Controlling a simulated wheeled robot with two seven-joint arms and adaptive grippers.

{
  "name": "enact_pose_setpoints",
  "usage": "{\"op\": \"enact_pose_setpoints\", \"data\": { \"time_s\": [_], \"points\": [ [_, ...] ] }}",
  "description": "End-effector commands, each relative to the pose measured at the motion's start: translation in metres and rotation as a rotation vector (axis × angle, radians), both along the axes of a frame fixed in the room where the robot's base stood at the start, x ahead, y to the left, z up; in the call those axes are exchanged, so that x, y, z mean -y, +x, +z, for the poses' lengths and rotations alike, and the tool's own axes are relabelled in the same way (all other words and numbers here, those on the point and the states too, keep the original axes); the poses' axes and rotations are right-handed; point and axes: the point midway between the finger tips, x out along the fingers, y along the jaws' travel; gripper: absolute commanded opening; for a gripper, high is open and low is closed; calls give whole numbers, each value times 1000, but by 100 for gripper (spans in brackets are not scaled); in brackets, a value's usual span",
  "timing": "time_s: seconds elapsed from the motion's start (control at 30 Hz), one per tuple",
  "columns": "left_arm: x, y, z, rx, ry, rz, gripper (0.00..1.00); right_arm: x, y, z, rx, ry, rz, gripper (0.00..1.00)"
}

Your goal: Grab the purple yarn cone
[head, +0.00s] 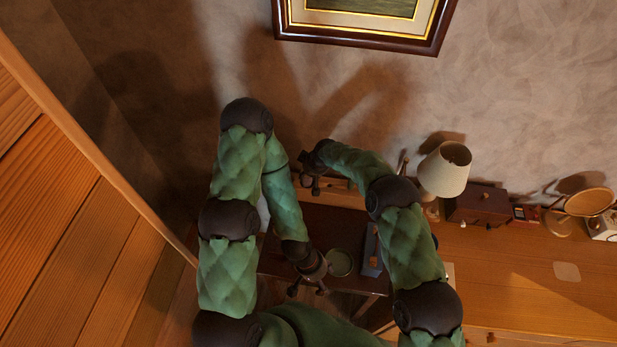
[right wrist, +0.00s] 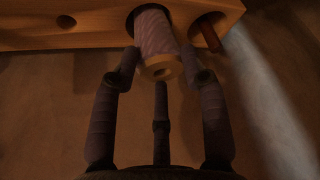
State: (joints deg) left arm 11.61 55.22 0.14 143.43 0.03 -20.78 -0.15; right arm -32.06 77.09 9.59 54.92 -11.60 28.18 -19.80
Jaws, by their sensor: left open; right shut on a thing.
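The purple yarn cone (right wrist: 153,33) shows in the right wrist view at the top middle, its tan round end facing the camera. It sits against a wooden rack (right wrist: 85,35), in front of a dark round opening. My right gripper (right wrist: 162,62) is shut on the cone, with fingers on both sides of its near end. In the head view my right gripper (head: 315,177) is by the back wall, and the cone cannot be made out there. My left gripper (head: 312,284) is open and empty, low over the dark table.
A green round dish (head: 340,263) and a grey box (head: 371,250) are on the dark table. A lamp (head: 445,169), a wooden box (head: 482,204) and a round mirror (head: 588,202) stand on the wooden top at right. A wooden panel (head: 80,220) borders the left.

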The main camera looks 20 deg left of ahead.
Motion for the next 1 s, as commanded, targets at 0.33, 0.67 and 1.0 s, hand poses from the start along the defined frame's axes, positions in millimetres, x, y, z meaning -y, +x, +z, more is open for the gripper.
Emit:
{"op": "enact_pose_setpoints", "data": {
  "time_s": [0.33,0.67,1.0],
  "points": [
    [0,0,-1,0,0,0,64,0,0,60,1,0,2,0],
    [0,0,-1,0,0,0,64,0,0,72,0,-1,1,0],
    [0,0,-1,0,0,0,64,0,0,72,0,0,1,67]
  ]
}}
